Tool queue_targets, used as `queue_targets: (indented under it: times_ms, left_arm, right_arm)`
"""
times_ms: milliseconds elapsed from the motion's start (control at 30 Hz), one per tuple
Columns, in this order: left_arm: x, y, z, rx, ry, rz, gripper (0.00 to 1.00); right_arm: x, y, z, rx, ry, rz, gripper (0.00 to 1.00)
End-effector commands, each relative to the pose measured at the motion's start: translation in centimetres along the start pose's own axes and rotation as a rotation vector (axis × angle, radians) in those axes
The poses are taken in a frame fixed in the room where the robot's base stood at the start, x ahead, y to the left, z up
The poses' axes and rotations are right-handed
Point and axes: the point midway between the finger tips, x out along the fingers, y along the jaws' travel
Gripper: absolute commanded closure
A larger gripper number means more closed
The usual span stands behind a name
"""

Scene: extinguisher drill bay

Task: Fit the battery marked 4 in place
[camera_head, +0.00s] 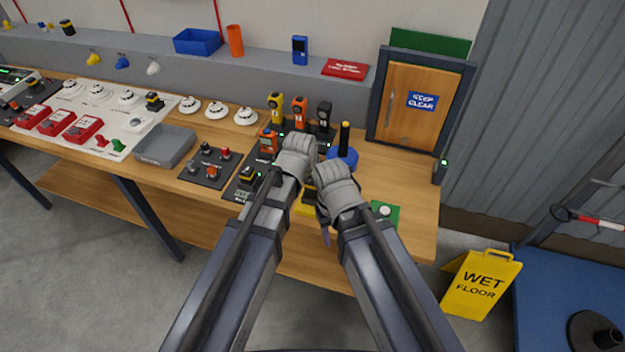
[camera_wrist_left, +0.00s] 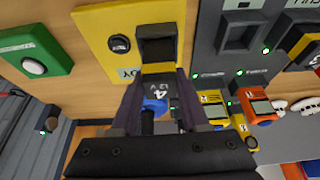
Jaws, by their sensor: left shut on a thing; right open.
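The battery marked 4 (camera_wrist_left: 158,88) is dark with a yellow band and reads "4 12V" in the left wrist view. My left gripper (camera_head: 297,150) is shut on it; its fingers (camera_wrist_left: 157,108) are on both sides. The battery overlaps a yellow plate (camera_wrist_left: 95,22) with a round black button in that view; I cannot tell whether they touch. A dark panel (camera_wrist_left: 205,55) beside it has an empty-looking slot (camera_wrist_left: 240,36) with a green light. Another black-and-yellow battery (camera_head: 248,177) stands on the panel's left in the head view. My right gripper (camera_head: 335,180) is open beside the left; its fingers are mostly hidden.
A green plate (camera_head: 386,211) with a white button lies right of the grippers. A blue-based stand (camera_head: 342,157) is close behind them. Several handheld devices, including an orange one (camera_head: 268,141), stand behind on the left. A grey tray (camera_head: 164,146) is farther left.

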Motion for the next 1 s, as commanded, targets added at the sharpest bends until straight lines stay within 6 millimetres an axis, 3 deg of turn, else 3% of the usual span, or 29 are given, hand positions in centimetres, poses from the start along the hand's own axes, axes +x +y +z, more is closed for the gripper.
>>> queue_targets:
  times_ms: [1000]
  left_arm:
    - [1.4,0.0,0.6,0.000,0.000,0.000,1.00]
  right_arm:
    - [1.5,-0.1,-0.1,0.000,0.000,0.000,0.50]
